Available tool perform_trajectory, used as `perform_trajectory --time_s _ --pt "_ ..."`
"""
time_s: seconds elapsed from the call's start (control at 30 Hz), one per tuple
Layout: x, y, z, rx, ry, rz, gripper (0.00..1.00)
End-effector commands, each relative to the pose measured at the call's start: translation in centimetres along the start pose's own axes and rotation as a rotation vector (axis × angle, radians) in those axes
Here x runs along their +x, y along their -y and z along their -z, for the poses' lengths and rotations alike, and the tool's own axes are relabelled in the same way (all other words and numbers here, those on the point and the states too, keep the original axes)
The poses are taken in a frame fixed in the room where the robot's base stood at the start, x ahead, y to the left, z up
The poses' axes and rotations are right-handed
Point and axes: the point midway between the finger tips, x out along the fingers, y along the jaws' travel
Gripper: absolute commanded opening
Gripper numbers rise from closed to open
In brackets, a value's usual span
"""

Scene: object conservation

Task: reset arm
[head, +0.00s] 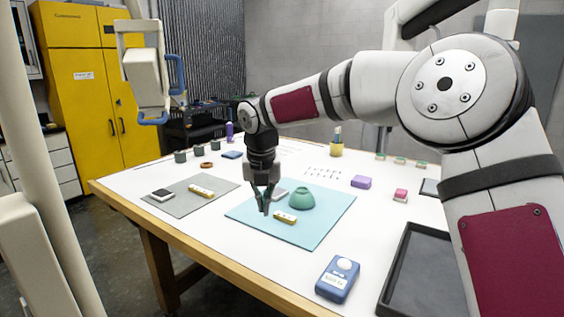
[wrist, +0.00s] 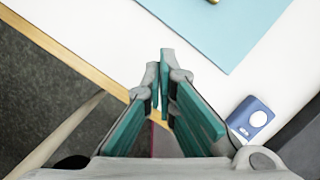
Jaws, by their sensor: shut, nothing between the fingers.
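My gripper (head: 265,205) is shut and empty. In the head view it points down above the light blue mat (head: 325,230), near the mat's left side. In the wrist view the fingertips of my gripper (wrist: 162,85) are together, with white tabletop and the table's wooden edge behind them. A teal bowl-like object (head: 301,198) lies on the mat to the right of the gripper. A small yellow and white block (head: 286,217) lies on the mat in front of the bowl.
On the white table (head: 250,245), a grey mat (head: 178,207) holds a yellow and white block (head: 201,191) and a white-topped box (head: 162,195). A blue device (head: 338,279) and a dark tray (head: 425,275) are at front right.

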Motion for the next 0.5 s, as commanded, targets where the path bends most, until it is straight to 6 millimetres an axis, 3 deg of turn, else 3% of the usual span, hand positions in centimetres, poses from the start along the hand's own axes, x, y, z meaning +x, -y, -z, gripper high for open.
perform_trajectory --time_s 0.5 --pt "-4.3 3.3 3.2 0.324 0.033 0.066 0.0"
